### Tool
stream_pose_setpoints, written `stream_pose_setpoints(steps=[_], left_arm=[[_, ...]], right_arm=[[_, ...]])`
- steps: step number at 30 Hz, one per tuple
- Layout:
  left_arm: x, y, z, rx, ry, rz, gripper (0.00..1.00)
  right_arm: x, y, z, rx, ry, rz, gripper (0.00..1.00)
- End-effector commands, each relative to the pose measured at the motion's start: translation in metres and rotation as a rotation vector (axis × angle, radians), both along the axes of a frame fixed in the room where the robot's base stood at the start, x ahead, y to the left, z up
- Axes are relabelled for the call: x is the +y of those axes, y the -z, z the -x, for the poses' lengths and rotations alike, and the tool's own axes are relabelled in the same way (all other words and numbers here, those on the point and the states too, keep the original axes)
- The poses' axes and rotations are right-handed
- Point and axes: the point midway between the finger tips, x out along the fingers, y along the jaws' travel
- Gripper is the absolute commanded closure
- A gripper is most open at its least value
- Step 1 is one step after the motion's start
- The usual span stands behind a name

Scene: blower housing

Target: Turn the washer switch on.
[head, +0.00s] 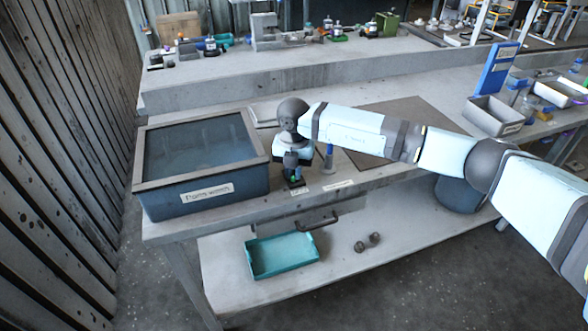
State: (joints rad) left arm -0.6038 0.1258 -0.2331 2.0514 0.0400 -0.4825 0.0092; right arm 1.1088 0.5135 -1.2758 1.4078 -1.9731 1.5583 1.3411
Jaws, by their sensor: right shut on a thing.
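The parts washer (205,202) is a grey-blue tank with a light rim, a dark top and a label on its front. It stands at the left end of the bench. A small dark washer switch (295,184) with a bit of green on it sits at the bench's front edge, right of the washer. My right gripper (292,176) points down from above and is shut on the washer switch. The fingers hide most of the switch's top, so its position cannot be read. My left gripper is not in view.
A flat brown mat (395,125) lies behind my forearm.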

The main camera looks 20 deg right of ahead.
Motion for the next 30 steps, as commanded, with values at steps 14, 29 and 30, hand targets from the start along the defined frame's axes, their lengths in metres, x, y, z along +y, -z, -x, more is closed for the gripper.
stream_pose_setpoints(steps=[14,29,30], left_arm=[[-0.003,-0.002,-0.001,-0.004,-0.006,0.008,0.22],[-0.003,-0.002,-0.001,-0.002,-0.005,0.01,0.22],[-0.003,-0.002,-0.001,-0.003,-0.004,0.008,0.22]], right_arm=[[0.0,0.0,0.0,0.0,0.002,-0.001,0.61],[0.0,-0.057,-0.001,-0.004,0.001,-0.001,0.61],[0.0,-0.067,-0.001,-0.004,0.001,-0.001,0.61]])
